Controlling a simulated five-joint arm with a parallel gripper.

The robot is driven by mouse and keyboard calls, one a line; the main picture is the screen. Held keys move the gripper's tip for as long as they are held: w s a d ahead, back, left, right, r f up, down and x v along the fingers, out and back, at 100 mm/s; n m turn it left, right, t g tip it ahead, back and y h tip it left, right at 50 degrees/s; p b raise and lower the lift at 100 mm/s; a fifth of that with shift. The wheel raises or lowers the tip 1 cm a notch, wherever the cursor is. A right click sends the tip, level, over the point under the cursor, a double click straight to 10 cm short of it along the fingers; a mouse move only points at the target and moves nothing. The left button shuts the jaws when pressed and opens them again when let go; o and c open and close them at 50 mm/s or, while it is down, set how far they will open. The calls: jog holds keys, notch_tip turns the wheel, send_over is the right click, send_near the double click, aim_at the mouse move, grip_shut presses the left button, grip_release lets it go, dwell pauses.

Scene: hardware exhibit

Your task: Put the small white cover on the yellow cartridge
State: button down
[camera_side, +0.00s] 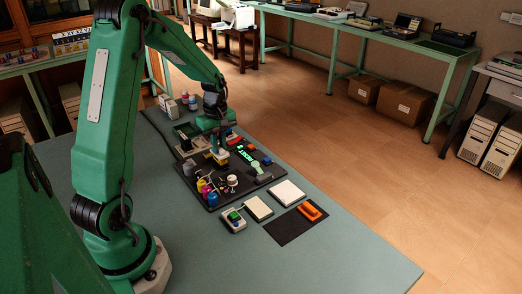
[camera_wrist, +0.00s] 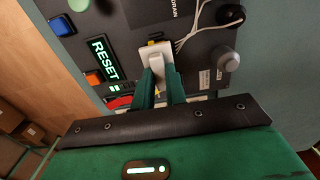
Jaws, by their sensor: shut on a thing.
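My gripper (camera_wrist: 160,78) is shut on the small white cover (camera_wrist: 158,52), which sits between the two green fingertips over the dark panel. Small bits of yellow (camera_wrist: 152,42) show just beyond the cover; the cover and fingers hide most of what lies under them. In the side view my gripper (camera_side: 217,148) is low over the panel, with a yellow piece (camera_side: 221,158) right below it, likely the yellow cartridge. I cannot tell whether the cover touches it.
The dark panel (camera_wrist: 205,70) carries a lit RESET display (camera_wrist: 103,60), blue (camera_wrist: 62,25) and orange (camera_wrist: 94,78) buttons, a knob (camera_wrist: 229,62) and white cables (camera_wrist: 195,30). White pads (camera_side: 287,193) and an orange item (camera_side: 311,211) lie in front.

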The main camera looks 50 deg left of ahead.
jog(key=c, duration=0.9)
grip_release()
jog(key=shift+c, duration=0.2)
jog(key=shift+r, duration=0.1)
jog(key=shift+r, duration=3.6)
